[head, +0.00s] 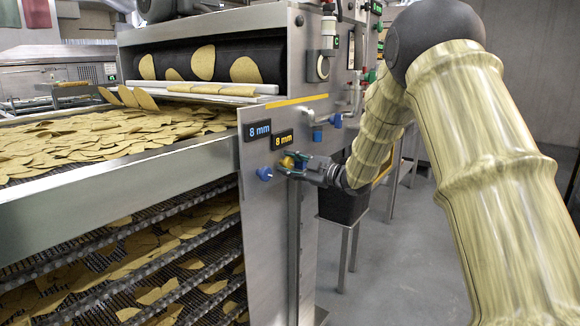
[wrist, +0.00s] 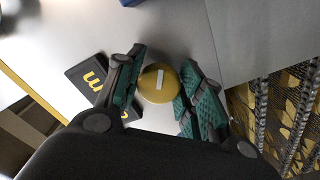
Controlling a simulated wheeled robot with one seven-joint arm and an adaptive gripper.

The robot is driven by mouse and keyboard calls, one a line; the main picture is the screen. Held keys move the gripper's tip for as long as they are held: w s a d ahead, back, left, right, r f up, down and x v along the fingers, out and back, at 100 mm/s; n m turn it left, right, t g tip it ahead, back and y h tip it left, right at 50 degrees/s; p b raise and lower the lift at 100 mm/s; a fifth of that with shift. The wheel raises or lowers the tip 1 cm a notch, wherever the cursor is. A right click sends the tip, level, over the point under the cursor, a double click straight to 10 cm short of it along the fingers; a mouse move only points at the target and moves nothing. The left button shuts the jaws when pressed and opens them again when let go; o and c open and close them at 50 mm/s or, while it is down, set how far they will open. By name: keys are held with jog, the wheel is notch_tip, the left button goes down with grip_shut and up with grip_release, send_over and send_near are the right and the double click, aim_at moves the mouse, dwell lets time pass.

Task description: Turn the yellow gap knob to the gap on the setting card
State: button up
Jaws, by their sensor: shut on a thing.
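The yellow gap knob (head: 287,162) sits on the steel side panel, below a display with yellow "8 mm" (head: 283,141). My gripper (head: 294,164) reaches it from the right and partly hides it. In the wrist view the knob (wrist: 151,91) is round, with a white mark near its middle, between the teal-padded fingers of my gripper (wrist: 162,75). The gripper is shut on the knob. The yellow display (wrist: 96,80) is partly hidden by the left finger there. I cannot make out a readable setting card.
A blue knob (head: 264,173) sits left of the yellow one, under a blue "8 mm" display (head: 258,130). Blue-handled valves (head: 318,134) stick out to the upper right. A conveyor (head: 100,180) full of chips runs at left. A dark bin (head: 342,205) stands behind my arm.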

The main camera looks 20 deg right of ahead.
jog(key=o, duration=1)
jog(key=v, duration=1.2)
jog(key=shift+d, duration=0.1)
